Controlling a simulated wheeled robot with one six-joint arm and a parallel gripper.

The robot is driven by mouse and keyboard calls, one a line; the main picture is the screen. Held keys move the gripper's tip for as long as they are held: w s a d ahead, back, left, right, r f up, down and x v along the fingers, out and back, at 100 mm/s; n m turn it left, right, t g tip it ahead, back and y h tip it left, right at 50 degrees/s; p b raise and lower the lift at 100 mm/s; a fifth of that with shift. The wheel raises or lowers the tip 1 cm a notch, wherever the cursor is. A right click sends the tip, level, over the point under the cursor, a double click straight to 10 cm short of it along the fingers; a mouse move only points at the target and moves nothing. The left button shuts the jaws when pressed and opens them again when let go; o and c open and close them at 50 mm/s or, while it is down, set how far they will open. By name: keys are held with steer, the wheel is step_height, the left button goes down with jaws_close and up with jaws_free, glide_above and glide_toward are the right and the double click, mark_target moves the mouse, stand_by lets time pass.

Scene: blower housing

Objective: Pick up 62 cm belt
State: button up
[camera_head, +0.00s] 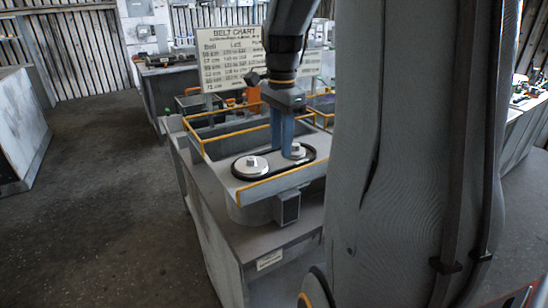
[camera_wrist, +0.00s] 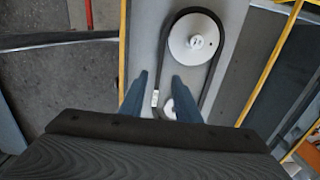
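A black belt (camera_head: 315,152) runs as a loop around two pale pulleys on the blower housing; its size cannot be read. In the wrist view the belt (camera_wrist: 163,55) passes around the large pulley (camera_wrist: 196,38) and down toward the small pulley (camera_wrist: 168,106). A small white tag (camera_wrist: 155,98) shows on its left strand. My gripper (camera_head: 282,150) points down over the housing near the small pulley (camera_head: 297,151). In the wrist view its blue fingers (camera_wrist: 160,76) are apart, with the left strand appearing between them. Their height above the belt is hard to tell. Part of the small pulley is hidden.
The grey housing tray (camera_head: 238,190) has yellow rails (camera_head: 270,184) around it and stands on a grey bench (camera_head: 240,250). A belt chart sign (camera_head: 230,50) stands behind, with bins (camera_head: 198,102) nearby. Open floor (camera_head: 100,200) lies to the left.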

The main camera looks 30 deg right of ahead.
mark_target(281, 172)
steer(key=shift+s+d+f+p, duration=0.1)
steer(key=shift+f+p, duration=0.95)
steer(key=shift+f, duration=1.9)
jaws_close()
